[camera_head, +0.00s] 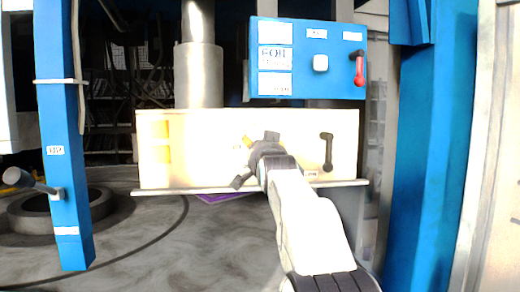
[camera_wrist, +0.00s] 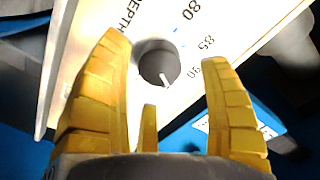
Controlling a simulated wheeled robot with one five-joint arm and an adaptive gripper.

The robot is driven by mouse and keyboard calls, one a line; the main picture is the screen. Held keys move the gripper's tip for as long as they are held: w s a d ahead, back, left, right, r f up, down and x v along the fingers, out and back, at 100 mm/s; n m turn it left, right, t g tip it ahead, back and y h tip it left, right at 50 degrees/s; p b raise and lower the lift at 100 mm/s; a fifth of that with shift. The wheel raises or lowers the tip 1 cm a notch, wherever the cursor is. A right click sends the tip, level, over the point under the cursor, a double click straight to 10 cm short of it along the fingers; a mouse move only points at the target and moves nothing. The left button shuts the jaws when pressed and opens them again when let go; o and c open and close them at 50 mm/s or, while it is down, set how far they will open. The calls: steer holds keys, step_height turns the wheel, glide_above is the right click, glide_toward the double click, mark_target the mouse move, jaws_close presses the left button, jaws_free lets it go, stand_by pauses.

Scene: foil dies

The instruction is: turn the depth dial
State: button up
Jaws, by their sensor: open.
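The depth dial (camera_wrist: 158,66) is a dark round knob with a white pointer line, on a cream panel in the wrist view. Letters reading "DEPTH" and the numbers 80, 85 and 90 are printed around it. The pointer is toward the lower right of the knob in that picture. My gripper (camera_wrist: 164,53) has its yellow fingers spread, with the dial showing between and beyond the tips; I cannot tell if they touch it. In the head view my gripper (camera_head: 254,158) is in front of the cream panel (camera_head: 210,135) and seems to hide the dial.
A black handle (camera_head: 327,152) is on the panel right of my gripper. Above is a blue box (camera_head: 305,85) with a white knob (camera_head: 320,63) and a red lever (camera_head: 359,70). Blue posts stand left (camera_head: 62,130) and right (camera_head: 430,150); the left one bears a lever (camera_head: 30,182).

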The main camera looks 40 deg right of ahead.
steer(key=shift+p+x, duration=0.5)
steer(key=shift+x, duration=1.4)
steer(key=c, duration=1.2)
steer(key=shift+m, duration=1.5)
steer(key=o, duration=0.9)
steer(key=shift+w+a, duration=0.1)
steer(key=shift+a, duration=0.05)
steer(key=o, duration=0.3)
